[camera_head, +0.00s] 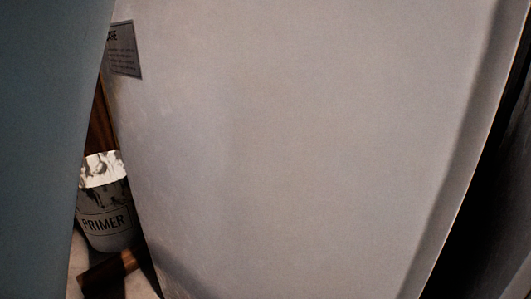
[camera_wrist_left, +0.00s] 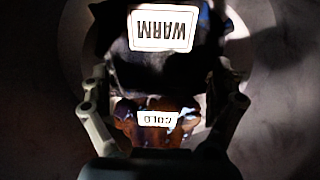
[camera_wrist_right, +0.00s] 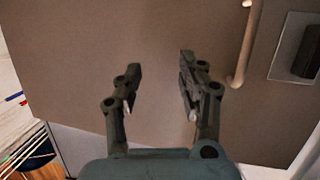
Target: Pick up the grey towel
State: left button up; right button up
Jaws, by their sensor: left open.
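No towel that I can clearly call grey shows. In the left wrist view, a dark cloth bundle (camera_wrist_left: 165,72) with an upside-down WARM label lies in a round, shadowed hollow. A brown-orange cloth (camera_wrist_left: 130,125) with an upside-down COLD label is below it in the picture, closer to my wrist. My left gripper (camera_wrist_left: 157,76) is open, its fingers on either side of the cloths; whether they touch them I cannot tell. My right gripper (camera_wrist_right: 161,62) is open and empty in front of a brown-grey panel (camera_wrist_right: 70,55). Neither gripper shows in the head view.
A large pale panel (camera_head: 300,150) fills most of the head view, with a small grey label (camera_head: 124,55). A can marked PRIMER (camera_head: 106,205) stands in the gap at left. In the right wrist view, a dark handle-like part (camera_wrist_right: 305,50) sits at the right.

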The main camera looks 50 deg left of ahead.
pick_arm(q)
jog(key=shift+f, duration=0.1)
jog(key=c, duration=1.8)
jog(key=shift+r, duration=0.2)
